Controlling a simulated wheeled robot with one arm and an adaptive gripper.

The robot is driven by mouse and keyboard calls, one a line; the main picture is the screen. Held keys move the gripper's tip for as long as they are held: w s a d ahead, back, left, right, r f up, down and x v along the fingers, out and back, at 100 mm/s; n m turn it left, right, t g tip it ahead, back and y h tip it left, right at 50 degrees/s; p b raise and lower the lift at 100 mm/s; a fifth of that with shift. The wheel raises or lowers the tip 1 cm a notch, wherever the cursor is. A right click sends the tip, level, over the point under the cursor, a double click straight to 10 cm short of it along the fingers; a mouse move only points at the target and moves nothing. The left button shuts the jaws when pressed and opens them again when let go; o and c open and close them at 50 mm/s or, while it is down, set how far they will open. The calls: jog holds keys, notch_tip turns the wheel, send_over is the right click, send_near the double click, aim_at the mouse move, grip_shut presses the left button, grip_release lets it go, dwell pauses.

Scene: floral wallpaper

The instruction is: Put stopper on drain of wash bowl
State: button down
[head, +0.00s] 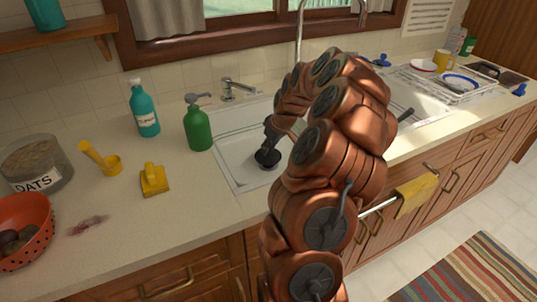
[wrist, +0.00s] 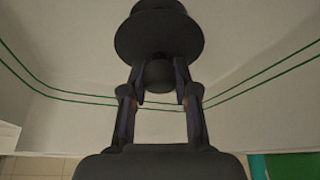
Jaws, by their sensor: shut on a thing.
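The dark stopper (head: 267,158) is over the left basin of the white wash bowl (head: 228,150), which has green lines near its rim. My gripper (head: 271,140) is shut on the stopper. In the wrist view, the fingers of my gripper (wrist: 160,80) close on the small knob of the stopper (wrist: 160,38), and its wide round part lies beyond the fingertips. I cannot tell whether the stopper touches the bowl floor. The drain does not show; the stopper or my arm may hide it. My arm covers the right part of the bowl.
A green soap pump (head: 199,128) and a teal bottle (head: 144,110) stand left of the bowl. A tap (head: 238,90) is behind it. A yellow brush (head: 153,180), yellow scoop (head: 108,163), oats jar (head: 37,163) and orange colander (head: 22,235) are further left. A dish rack (head: 455,87) is at right.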

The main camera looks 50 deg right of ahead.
aim_at(268, 155)
jog(key=shift+f, duration=1.75)
jog(key=shift+f, duration=0.15)
jog(key=c, duration=0.9)
grip_release()
jog(key=b+v, duration=0.1)
jog(key=v, duration=1.1)
